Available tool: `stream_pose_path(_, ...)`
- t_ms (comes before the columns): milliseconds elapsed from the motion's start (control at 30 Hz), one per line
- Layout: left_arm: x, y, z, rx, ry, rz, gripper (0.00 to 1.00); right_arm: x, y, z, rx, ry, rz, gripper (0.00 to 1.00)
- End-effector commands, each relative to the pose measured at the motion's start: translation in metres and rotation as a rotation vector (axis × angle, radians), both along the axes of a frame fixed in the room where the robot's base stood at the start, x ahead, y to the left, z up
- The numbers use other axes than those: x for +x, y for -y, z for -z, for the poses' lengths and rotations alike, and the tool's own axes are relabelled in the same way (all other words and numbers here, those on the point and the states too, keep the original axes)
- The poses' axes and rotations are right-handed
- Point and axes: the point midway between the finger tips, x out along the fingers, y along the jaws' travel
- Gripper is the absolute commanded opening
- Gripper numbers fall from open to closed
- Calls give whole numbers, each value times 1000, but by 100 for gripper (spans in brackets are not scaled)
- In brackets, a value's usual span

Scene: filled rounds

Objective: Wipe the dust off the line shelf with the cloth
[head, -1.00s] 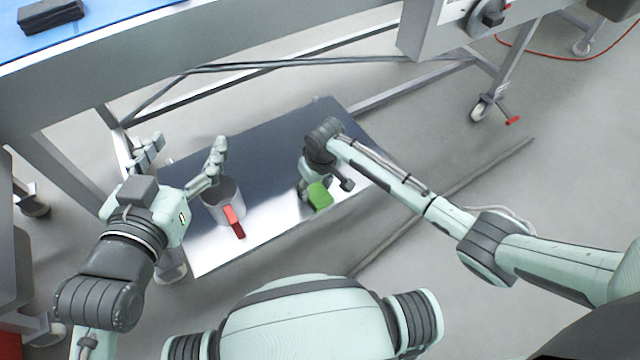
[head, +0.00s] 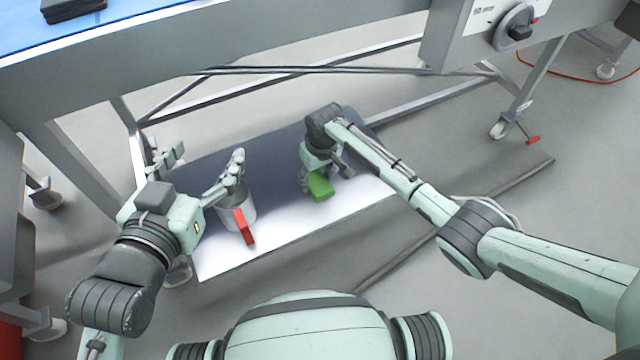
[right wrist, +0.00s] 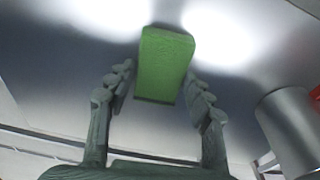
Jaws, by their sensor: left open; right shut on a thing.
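The line shelf (head: 270,226) is a low shiny metal shelf under the conveyor frame. A green cloth (head: 320,187), folded into a block, is at the right gripper (head: 322,176) over the middle of the shelf. The right gripper is shut on the cloth, which also shows between its fingers in the right wrist view (right wrist: 165,62). Whether the cloth touches the metal I cannot tell. My left gripper (head: 205,168) is open and empty above the left end of the shelf. I cannot make out dust on the shelf.
A metal jug (head: 238,213) with a red handle (head: 244,228) stands on the shelf, close to my left gripper and left of the cloth. A dark block (head: 72,8) lies on the blue belt (head: 130,17) above. Frame legs and braces surround the shelf.

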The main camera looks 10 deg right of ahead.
Motion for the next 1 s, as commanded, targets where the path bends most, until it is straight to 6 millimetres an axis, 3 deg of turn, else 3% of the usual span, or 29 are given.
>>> stream_pose_path(500,0,0,25,0,0,0,73,31,-11,2,0,0,1,28)
stream_pose_path(833,0,0,24,0,0,0,73,32,-11,0,0,-1,0,28)
stream_pose_path(1000,0,0,14,0,0,0,73,32,-12,-10,0,0,0,28)
